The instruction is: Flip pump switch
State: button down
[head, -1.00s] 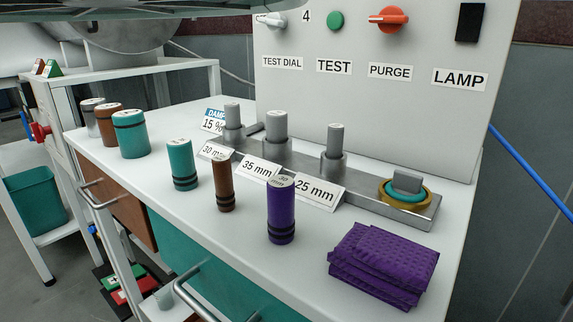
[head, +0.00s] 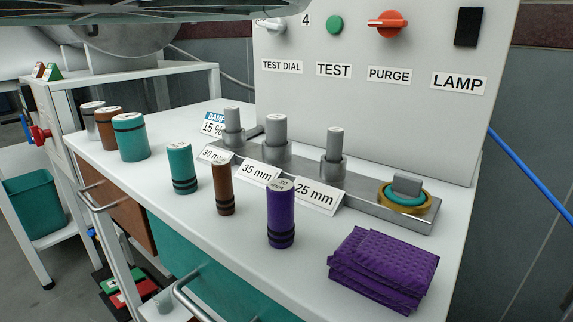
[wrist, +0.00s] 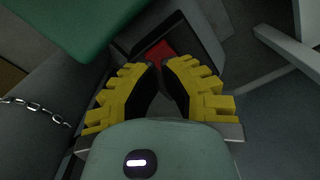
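No switch labelled pump can be read in either view. A white panel (head: 350,120) in the head view carries a grey test dial (head: 273,25), a green TEST button (head: 334,25), an orange-red PURGE knob (head: 388,22) and a black LAMP switch (head: 468,27). My gripper (wrist: 161,64) shows only in the wrist view, with yellow ridged fingers and dark inner pads. Its fingertips lie close together and no held thing is visible; whether it is shut is unclear. It is away from the panel controls. A blurred red patch (wrist: 160,50) lies beyond the fingertips.
The white bench (head: 300,265) holds several coloured cylinders, a grey rail (head: 365,199) with pegs, and a folded purple cloth (head: 382,270). A drawer handle (head: 195,304) juts from its front. A chain (wrist: 35,110) and a green surface (wrist: 80,25) show in the wrist view.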

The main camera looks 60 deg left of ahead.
jog(key=shift+f+b, duration=1.65)
jog(key=shift+f, duration=0.05)
dwell(0.8)
jog(key=shift+r, duration=0.1)
notch_tip(320, 180, up, 7)
jog(key=p, duration=0.7)
